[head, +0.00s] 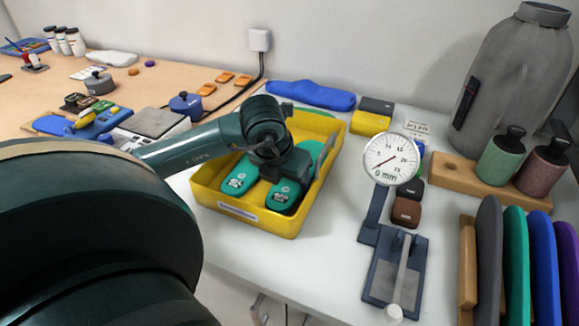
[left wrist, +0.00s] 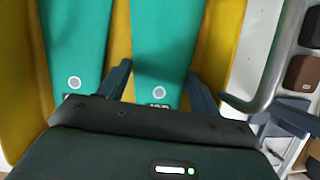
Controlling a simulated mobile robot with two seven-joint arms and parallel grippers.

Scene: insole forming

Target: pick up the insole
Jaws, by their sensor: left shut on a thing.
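Teal-green insoles lie in a yellow tray (head: 245,220) on the white table. One insole (head: 240,177) lies to the left. Another insole (head: 285,194) is under my left gripper (head: 282,170), which reaches down into the tray. In the left wrist view, the fingers of my left gripper (left wrist: 161,82) stand on either side of the right-hand insole (left wrist: 165,45) and are shut on it. The other insole (left wrist: 76,45) lies beside it, outside the fingers. My gripper and wrist hide part of the insoles in the head view. My right gripper is not in view.
A round dial gauge (head: 391,159) on a dark stand is right of the tray. Colored upright insoles (head: 515,260) stand in a rack at the far right. A scale (head: 155,123) is to the left.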

